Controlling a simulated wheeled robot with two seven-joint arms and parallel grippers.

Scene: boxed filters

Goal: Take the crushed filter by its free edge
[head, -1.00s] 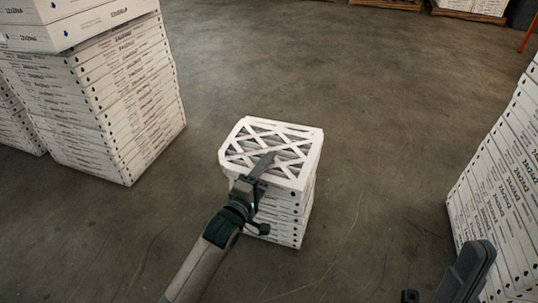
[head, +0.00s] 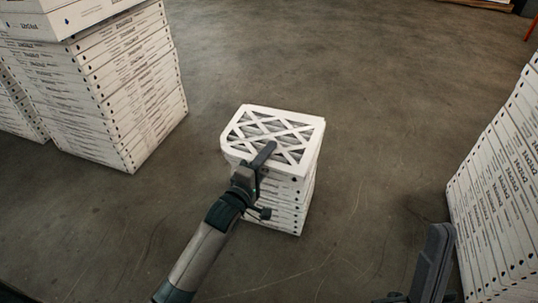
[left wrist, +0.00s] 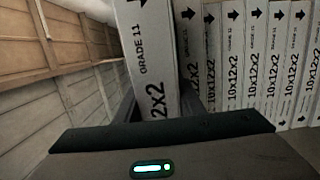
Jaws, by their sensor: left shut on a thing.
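The white filter (head: 285,125) with a lattice face lies on top of the short stack in the middle of the head view. Its near left corner looks blunted. My left gripper (head: 262,160) is shut on this filter at its near edge, with one dark finger lying over the top face. In the left wrist view the held filter (left wrist: 152,50) stands between the two fingers, its printed side showing. The finger below the edge is mostly hidden in the head view. My right gripper (head: 425,270) is partly in view at the lower right, away from the stack; its opening is unclear.
More boxed filters (head: 290,205) lie under the top one; their printed sides show in the left wrist view (left wrist: 255,70). A tall stack (head: 125,90) stands at the left and another (head: 500,205) at the right. Bare concrete floor (head: 375,100) lies between them.

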